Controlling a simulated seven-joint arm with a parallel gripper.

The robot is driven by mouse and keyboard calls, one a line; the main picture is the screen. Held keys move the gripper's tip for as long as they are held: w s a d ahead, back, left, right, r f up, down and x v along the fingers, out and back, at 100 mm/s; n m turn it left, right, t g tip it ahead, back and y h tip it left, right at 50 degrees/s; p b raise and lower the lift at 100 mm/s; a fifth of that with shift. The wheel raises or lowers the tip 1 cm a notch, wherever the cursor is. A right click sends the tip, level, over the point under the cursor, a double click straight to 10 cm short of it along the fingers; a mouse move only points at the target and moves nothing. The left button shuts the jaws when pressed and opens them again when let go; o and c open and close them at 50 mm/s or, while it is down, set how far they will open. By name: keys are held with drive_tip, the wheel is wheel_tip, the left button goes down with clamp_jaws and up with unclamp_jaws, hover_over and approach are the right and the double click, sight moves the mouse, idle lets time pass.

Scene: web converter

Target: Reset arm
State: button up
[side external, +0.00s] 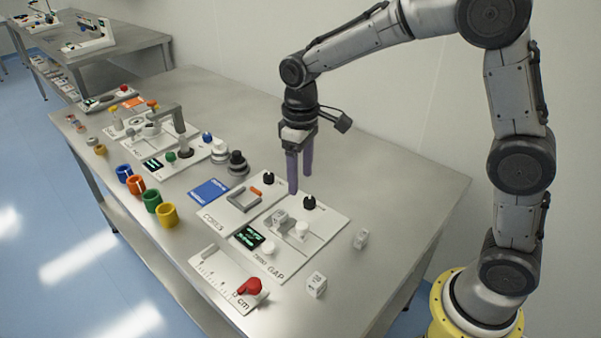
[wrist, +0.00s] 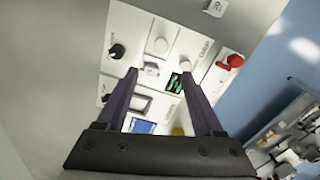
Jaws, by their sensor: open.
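My gripper (side external: 299,172) has two long purple fingers and points down above the back edge of the white panels. The fingers are apart with nothing between them, and they frame the panels in the wrist view (wrist: 170,98). Below it is the white panel marked GAP (side external: 325,222), with a black knob (side external: 309,202), white knobs and a small green display (side external: 249,236). Beside it is the panel marked CORES (side external: 225,217), with a black knob (side external: 268,179) and an orange piece (side external: 256,192). The fingertips look close to the panels, but I cannot tell the exact height.
Coloured rings (side external: 167,215), a blue pad (side external: 209,190) and black-topped weights (side external: 237,163) stand to the left. The metal table (side external: 420,200) is bare at the right.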

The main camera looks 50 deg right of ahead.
drive_tip(key=s+d+r+m+t, duration=0.1)
drive_tip(key=s+d+r+t, duration=0.3)
drive_tip(key=s+r, duration=0.7)
drive_tip(key=s+d+f+m+t, duration=0.1)
drive_tip(key=s+f+m, duration=0.1)
drive_tip(key=s, duration=1)
drive_tip(key=shift+s+f+t, duration=0.3)
drive_tip(key=shift+f, duration=0.25)
drive_tip(key=shift+o, duration=0.2)
